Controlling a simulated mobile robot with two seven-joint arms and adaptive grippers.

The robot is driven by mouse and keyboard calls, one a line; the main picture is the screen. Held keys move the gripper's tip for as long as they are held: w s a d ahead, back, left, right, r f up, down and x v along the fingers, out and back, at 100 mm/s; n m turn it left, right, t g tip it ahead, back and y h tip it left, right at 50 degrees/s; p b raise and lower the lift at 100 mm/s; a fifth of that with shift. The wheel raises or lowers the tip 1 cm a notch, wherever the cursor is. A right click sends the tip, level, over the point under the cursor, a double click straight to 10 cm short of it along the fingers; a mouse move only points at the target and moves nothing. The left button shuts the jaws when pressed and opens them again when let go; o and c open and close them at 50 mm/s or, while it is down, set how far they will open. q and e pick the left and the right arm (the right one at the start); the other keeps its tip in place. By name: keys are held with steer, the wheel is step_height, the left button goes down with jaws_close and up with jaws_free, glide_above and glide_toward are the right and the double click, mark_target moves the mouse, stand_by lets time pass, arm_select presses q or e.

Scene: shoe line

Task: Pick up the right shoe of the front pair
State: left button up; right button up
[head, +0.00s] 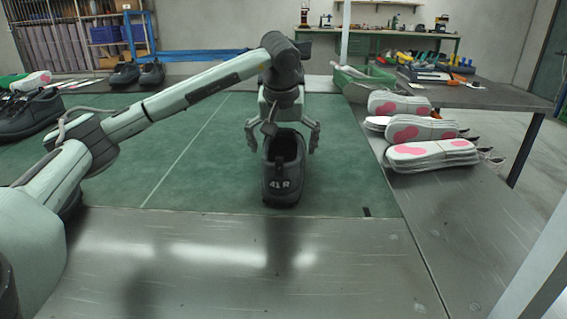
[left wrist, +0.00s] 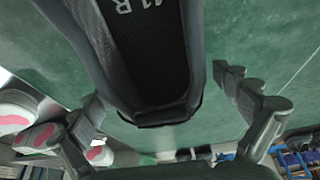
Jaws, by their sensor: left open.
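A dark grey shoe (head: 284,172) marked "41 R" on its heel stands on the green mat (head: 190,150), near the middle of the head view, heel towards me. My left gripper (head: 283,140) is open above it, with one finger on each side of the shoe's upper part. In the left wrist view the shoe (left wrist: 150,60) fills the top middle, and the open fingers of the left gripper (left wrist: 165,100) show apart from its sides. My right gripper is not in view.
Stacks of insoles with pink patches (head: 432,154) lie on the metal table right of the mat. Dark shoes (head: 28,116) stand at the left, and another dark pair (head: 124,74) stands farther back. A green crate (head: 364,80) is behind. The mat left of the shoe is clear.

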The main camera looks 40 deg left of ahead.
arm_select(q)
steer(key=c, duration=1.4)
steer(key=shift+r, duration=0.1)
steer(key=shift+c, duration=0.4)
steer(key=shift+r, duration=0.1)
